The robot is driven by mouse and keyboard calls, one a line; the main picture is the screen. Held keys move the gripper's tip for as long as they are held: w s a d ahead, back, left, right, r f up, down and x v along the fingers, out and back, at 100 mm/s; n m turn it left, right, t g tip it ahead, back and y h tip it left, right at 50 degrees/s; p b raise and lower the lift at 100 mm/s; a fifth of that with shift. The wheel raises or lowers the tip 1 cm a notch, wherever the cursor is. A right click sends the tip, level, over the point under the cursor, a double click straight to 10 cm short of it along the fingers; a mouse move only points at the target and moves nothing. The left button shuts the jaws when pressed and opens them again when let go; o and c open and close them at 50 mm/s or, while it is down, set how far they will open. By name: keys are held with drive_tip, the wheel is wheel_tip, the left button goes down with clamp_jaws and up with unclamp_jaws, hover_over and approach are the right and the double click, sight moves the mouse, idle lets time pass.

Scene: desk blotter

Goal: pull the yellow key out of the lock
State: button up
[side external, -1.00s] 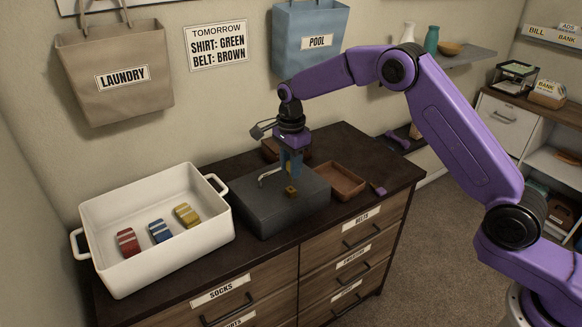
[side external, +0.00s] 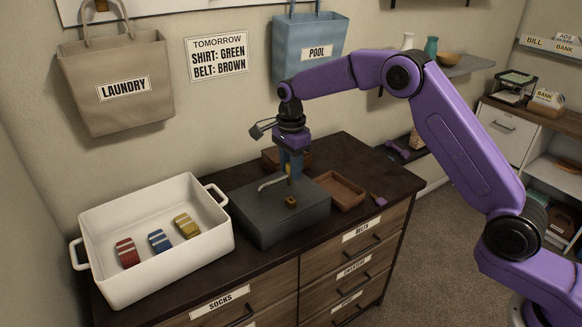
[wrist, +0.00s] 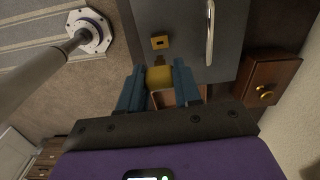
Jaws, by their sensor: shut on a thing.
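The yellow key (wrist: 159,77) is held between the blue fingertips of my gripper (wrist: 159,86), which is shut on its head. In the side external view my gripper (side external: 291,172) points down above the dark grey box (side external: 265,215), with a bit of the yellow key (side external: 289,170) showing. The brass lock (side external: 291,202) is on the box top, and in the wrist view the lock (wrist: 160,42) lies just beyond the key. A strip of grey lid shows between key and lock in the side view, so the key looks apart from it. The key's tip is hard to make out.
A metal handle (side external: 272,182) arches over the box lid, close to my gripper. A brown tray (side external: 343,190) lies to the right, and a white bin (side external: 205,258) with striped rolled items stands to the left. Another brown box (side external: 272,157) is behind.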

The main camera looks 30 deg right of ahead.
drive_tip(key=shift+r, duration=0.1)
drive_tip(key=shift+r, duration=1.45)
